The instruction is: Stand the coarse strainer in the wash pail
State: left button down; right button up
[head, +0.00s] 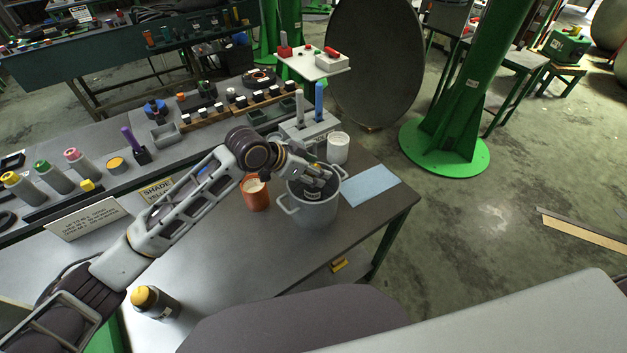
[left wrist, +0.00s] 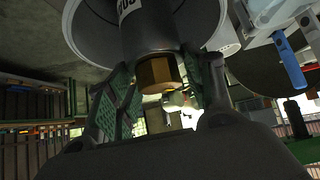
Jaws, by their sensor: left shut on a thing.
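The wash pail (head: 314,217) is a grey pot with two side handles near the table's right end. My right gripper is not in view.
An orange cup (head: 256,196) stands close left of the pail, and a white cup (head: 338,148) behind it. A grey holder (head: 306,132) with white and blue handles is behind. A light-blue sheet (head: 371,186) lies to the right.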

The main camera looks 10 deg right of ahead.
pick_arm(q)
jog(key=shift+f, duration=0.45)
jog(key=shift+f, duration=1.9)
jog(key=c, duration=0.9)
grip_release()
jog(key=shift+f, duration=0.2)
jog(key=shift+r, duration=0.15)
jog(key=shift+v, duration=5.95)
